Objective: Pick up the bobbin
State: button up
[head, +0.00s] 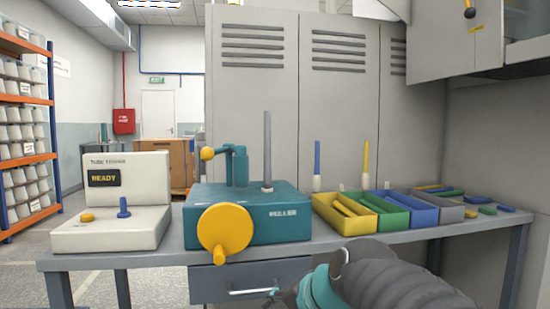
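Several things here could be the bobbin, and I cannot tell which one is meant. A blue rod (317,157) and a yellow rod (366,160) stand upright on white bases behind the colour trays. Long yellow pieces lie in the yellow tray (332,222), with more pieces in the green tray (392,222) and the blue tray (424,215). Loose green (487,210) and blue pieces lie on the table at the right. My gripper (282,297) is low in front of the table by the drawer, partly cut off by the bottom edge. Its fingers are too unclear to read.
A teal machine (262,226) with a yellow crank wheel (225,229) and a grey upright spindle stands mid-table. A white tester (125,172) reading "READY" is at left. A drawer (212,284) hangs below the grey table (180,257). Grey lockers stand behind.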

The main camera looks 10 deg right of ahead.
jog(key=w+d+r+m+t+y+b, duration=0.15)
jog(key=w+r+m+t, duration=0.25)
jog(key=w+r+m, duration=0.85)
jog(key=m+t, duration=0.5)
jog(key=m, duration=0.6)
send_near(269, 155)
jog(key=p+x, duration=0.1)
jog(key=x, duration=0.4)
jog(key=shift+w+d+r, duration=0.1)
jog(key=shift+w, duration=0.15)
jog(key=shift+p+x, duration=0.65)
jog(key=shift+x, duration=2.3)
jog(key=shift+s, duration=0.1)
grip_shut()
